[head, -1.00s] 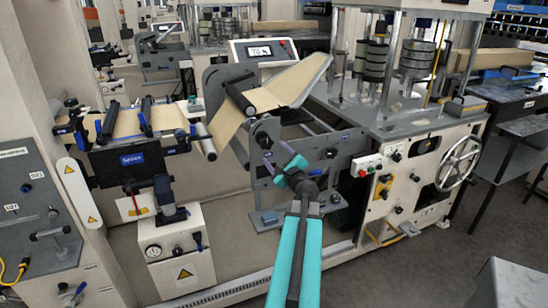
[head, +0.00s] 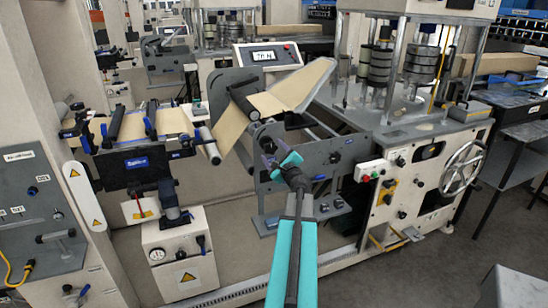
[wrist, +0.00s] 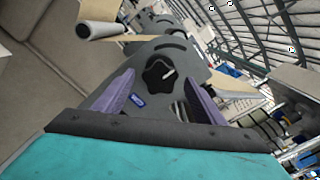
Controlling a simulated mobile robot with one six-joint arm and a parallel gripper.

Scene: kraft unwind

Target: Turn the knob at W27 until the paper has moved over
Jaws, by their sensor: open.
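A black lobed knob (wrist: 160,73) with a pale pointer mark sits on a dark grey side plate (wrist: 175,50) in the wrist view. A small blue label (wrist: 138,100) is below it, too small to read. My gripper (wrist: 160,100) is open, its two purple fingers either side of and short of the knob, with nothing between them. In the head view, my gripper (head: 279,160) is in front of the unwind's side plate and partly covers the knob area. The brown kraft paper (head: 236,119) runs over rollers up to the right.
A display box (head: 268,56) stands behind the paper. A press with a handwheel (head: 465,168) and red and green buttons (head: 370,171) is to the right. A splice table (head: 138,162) stands to the left. Open floor lies at the lower right.

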